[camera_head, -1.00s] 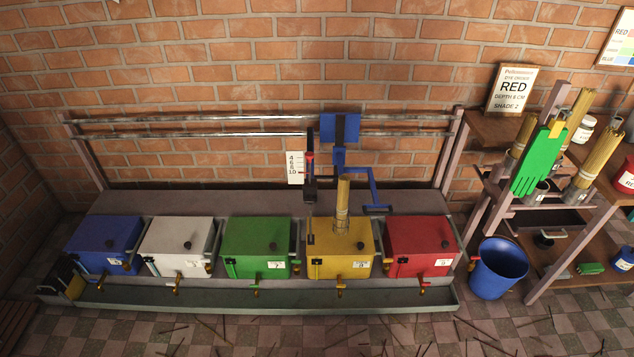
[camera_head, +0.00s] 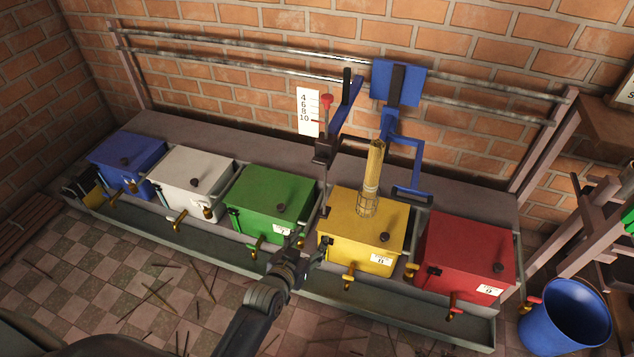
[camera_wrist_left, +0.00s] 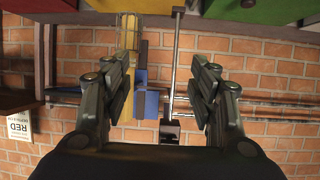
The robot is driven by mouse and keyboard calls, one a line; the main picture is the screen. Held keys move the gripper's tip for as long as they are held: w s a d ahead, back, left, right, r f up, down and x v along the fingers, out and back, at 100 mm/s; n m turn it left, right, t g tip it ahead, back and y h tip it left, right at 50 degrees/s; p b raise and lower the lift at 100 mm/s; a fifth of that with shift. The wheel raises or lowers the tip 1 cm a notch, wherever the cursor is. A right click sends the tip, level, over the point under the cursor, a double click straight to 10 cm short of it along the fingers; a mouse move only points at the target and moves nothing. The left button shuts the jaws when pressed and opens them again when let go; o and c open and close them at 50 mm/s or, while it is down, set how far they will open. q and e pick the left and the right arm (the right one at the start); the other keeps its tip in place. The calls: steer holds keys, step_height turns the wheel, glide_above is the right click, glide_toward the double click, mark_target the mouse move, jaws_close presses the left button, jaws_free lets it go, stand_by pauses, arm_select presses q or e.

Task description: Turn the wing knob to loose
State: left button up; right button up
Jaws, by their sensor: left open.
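A red-topped rod (camera_head: 326,103) stands in a dark clamp block (camera_head: 326,150) beside the white scale. A blue frame (camera_head: 403,150) hangs from the rails to its right. I cannot pick out the wing knob for certain at this size. My left gripper (camera_head: 308,248) is in front of the gap between the green and yellow boxes, below the clamp block. In the left wrist view, which is upside down, the left gripper (camera_wrist_left: 162,82) is open and empty. A thin metal rod (camera_wrist_left: 175,62) and a dark block (camera_wrist_left: 170,131) show between its fingers, with the blue frame (camera_wrist_left: 149,102) beside them.
White and blue boxes stand left. A blue bucket (camera_head: 565,315) is at right. Sticks litter the floor.

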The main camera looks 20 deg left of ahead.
arm_select(q)
steer(key=w+a+r+t+b, duration=0.1)
steer(key=w+r+t+b, duration=0.2)
steer(key=r, duration=0.4)
steer(key=t+b, duration=0.2)
steer(key=b, duration=0.1)
glide_toward(318, 162)
steer(key=shift+n+y, duration=0.3)
steer(key=shift+y, duration=0.1)
steer(key=w, duration=0.2)
steer(key=w+b, duration=0.1)
steer(key=w, duration=0.2)
steer(key=w+d+b, duration=0.1)
steer(key=w, duration=0.2)
steer(key=shift+w+b, duration=0.3)
steer(key=shift+w, duration=0.3)
arm_select(e)
steer(key=w+a+r+t+y, duration=0.1)
steer(key=w+r+t, duration=0.3)
steer(key=r, duration=0.6)
steer(key=w+a+r+t+y, duration=0.1)
steer(key=w+r+t, duration=0.3)
steer(key=r, duration=0.6)
steer(key=shift+w+a+t+y, duration=0.3)
steer(key=shift+w+a+t, duration=0.15)
steer(key=shift+a, duration=0.4)
steer(key=shift+r, duration=0.1)
arm_select(q)
steer(key=c, duration=1.1)
